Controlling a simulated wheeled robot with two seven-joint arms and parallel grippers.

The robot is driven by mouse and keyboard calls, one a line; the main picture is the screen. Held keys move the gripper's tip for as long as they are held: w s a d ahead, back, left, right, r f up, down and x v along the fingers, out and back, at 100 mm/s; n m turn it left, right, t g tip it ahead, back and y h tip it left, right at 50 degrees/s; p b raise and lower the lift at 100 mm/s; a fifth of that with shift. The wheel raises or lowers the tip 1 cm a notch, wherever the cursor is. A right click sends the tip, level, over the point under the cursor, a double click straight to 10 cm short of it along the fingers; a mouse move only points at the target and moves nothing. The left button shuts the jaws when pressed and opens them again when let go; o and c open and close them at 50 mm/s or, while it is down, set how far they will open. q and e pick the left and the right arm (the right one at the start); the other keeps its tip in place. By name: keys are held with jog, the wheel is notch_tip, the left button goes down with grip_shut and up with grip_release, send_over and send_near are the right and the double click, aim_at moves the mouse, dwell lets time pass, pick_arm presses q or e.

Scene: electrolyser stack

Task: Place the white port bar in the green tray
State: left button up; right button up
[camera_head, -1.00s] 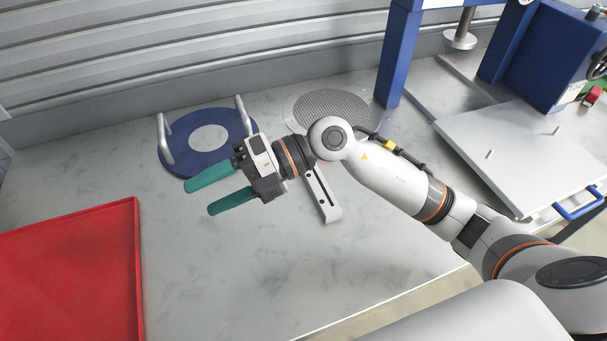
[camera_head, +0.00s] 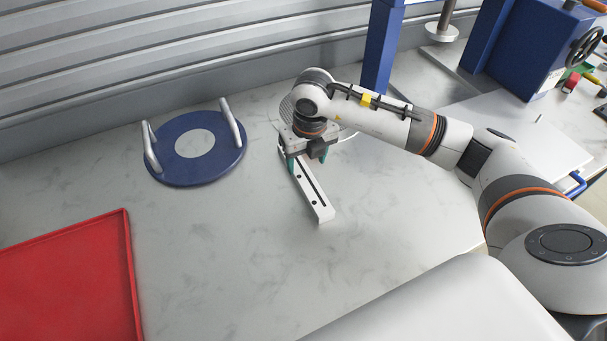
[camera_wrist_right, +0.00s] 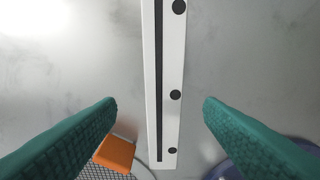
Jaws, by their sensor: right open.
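The white port bar (camera_head: 323,209) lies flat on the bench, with a long dark slot and dark round holes. My right gripper (camera_head: 308,163) points down over its far end, which it partly hides. In the right wrist view, the bar (camera_wrist_right: 172,60) runs between the two teal fingers of the open gripper (camera_wrist_right: 160,105), with a gap on each side. The fingers do not touch it. I see no green tray; a red tray (camera_head: 128,270) is at the lower left. My left gripper is not in view.
A blue ring plate (camera_head: 230,165) with two upright handles stands left of the gripper. A mesh disc (camera_wrist_right: 78,172) with an orange block (camera_wrist_right: 115,154) lies near the bar's end. A blue press frame (camera_head: 379,50) stands behind right. The front-middle bench is clear.

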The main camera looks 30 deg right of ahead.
aim_at(304, 175)
jog(key=f+p, duration=0.1)
jog(key=f, duration=0.1)
jog(key=f+p, duration=0.1)
jog(key=f, duration=0.1)
jog(key=shift+w+a+f, duration=0.15)
jog(key=shift+a+f, duration=0.05)
jog(key=shift+f, duration=0.2)
jog(key=shift+w+f, duration=0.1)
jog(key=shift+f, duration=0.35)
jog(key=shift+c, duration=0.2)
jog(key=c, duration=1.2)
jog(key=shift+c, duration=0.4)
jog(key=shift+r, duration=0.15)
